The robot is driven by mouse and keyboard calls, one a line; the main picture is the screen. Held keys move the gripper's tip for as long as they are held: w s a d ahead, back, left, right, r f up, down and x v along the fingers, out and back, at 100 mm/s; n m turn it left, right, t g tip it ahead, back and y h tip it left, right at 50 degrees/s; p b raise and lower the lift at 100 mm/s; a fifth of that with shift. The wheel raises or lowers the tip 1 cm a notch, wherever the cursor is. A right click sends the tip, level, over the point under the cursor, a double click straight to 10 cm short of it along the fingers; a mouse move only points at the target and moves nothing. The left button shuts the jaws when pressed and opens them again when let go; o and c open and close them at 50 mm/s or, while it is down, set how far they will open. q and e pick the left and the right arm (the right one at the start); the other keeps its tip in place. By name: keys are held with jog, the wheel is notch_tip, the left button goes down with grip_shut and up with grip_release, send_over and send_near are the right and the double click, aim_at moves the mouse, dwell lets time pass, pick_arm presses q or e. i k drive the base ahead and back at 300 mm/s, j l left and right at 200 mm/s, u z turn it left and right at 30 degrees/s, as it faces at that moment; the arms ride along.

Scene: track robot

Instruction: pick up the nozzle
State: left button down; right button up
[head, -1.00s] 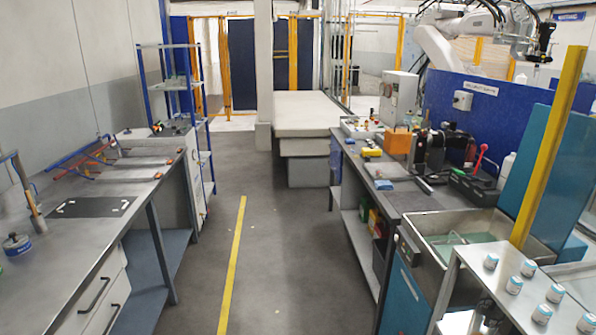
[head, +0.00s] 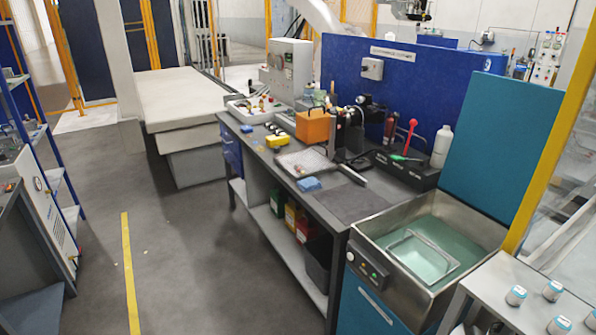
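I cannot pick out the nozzle with certainty at this distance. Several small coloured parts lie in a shallow tray (head: 232,106) at the far end of the right workbench (head: 318,206). A wire-mesh tray (head: 305,161) sits nearer on the same bench, with a blue cloth-like item (head: 309,184) beside it and a yellow item (head: 278,141) behind it. An orange box (head: 313,126) stands next to dark equipment. Neither of my grippers is in the head view.
A sink-like basin (head: 366,231) with a basket in greenish liquid adjoins the bench. A stand (head: 503,283) with several small jars is at the lower right. Blue shelving (head: 38,130) is at left. The grey floor (head: 185,255) between is clear.

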aim_at(297, 168)
jog(key=i+j+z, duration=0.1)
jog(key=z, duration=0.4)
jog(key=i+j+z, duration=0.35)
jog(key=j, duration=0.25)
jog(key=i+j+z, duration=0.15)
jog(key=j, duration=0.2)
jog(key=i+j+z, duration=0.15)
jog(key=j, duration=0.2)
jog(key=j+z, duration=0.15)
jog(key=j, duration=0.2)
jog(key=i, duration=0.05)
